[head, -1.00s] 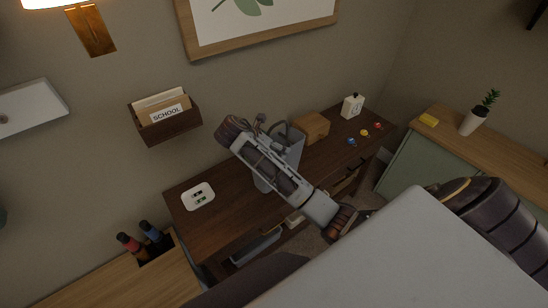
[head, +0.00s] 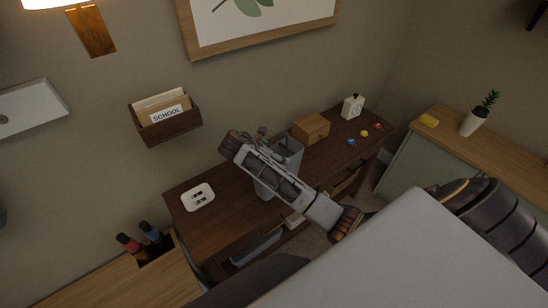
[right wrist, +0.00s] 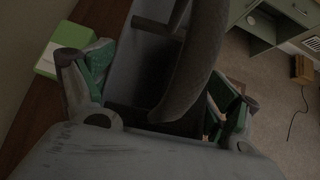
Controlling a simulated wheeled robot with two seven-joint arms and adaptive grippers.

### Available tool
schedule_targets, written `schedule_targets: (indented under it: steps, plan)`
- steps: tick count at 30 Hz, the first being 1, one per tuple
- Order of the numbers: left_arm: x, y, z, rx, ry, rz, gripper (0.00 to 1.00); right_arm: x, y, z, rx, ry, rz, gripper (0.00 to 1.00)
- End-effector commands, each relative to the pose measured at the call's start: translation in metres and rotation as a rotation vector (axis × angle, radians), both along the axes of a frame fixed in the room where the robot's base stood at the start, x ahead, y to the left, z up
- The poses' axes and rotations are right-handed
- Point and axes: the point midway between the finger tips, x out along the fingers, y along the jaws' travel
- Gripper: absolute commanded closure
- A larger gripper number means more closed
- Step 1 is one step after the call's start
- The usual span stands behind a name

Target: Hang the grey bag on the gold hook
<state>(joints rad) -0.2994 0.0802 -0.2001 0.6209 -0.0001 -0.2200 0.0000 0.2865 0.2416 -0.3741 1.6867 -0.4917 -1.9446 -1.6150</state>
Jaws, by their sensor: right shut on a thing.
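The grey bag (head: 288,152) shows in the head view as an open-topped grey shape partly hidden behind my right forearm, in front of the dark wooden desk. My right gripper (head: 262,137) is at its upper left, mostly hidden by my wrist. In the right wrist view, the right gripper (right wrist: 160,88) has green-padded fingers either side of the bag, and its dark curved strap (right wrist: 193,65) rises between them. The gripper is shut on the bag; the exact grip is hard to see. I cannot make out the gold hook. My left gripper is out of view.
The desk (head: 215,225) carries a white tray (head: 198,197), a wooden box (head: 311,128), a white block clock (head: 352,107) and small coloured items. A letter holder (head: 166,120) and a white shelf (head: 30,108) are on the wall. A green cabinet (head: 420,160) stands right.

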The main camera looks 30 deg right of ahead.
Motion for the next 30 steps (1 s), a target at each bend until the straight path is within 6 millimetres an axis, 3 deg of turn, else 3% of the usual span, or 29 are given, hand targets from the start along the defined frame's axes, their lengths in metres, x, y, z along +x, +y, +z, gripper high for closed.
schedule_targets:
  steps: [23,24,26,30]
  plan:
    - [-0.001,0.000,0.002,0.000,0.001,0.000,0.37,0.000,0.000,-0.014,-0.001,-0.002,0.001,0.81]
    - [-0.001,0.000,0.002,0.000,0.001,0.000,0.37,0.000,0.000,-0.014,0.000,-0.002,0.001,0.07]
    - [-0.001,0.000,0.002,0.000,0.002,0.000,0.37,0.000,0.000,-0.014,0.000,-0.001,0.000,0.00]
    - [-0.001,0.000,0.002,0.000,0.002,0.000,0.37,0.000,0.000,-0.014,0.000,-0.001,0.000,0.00]
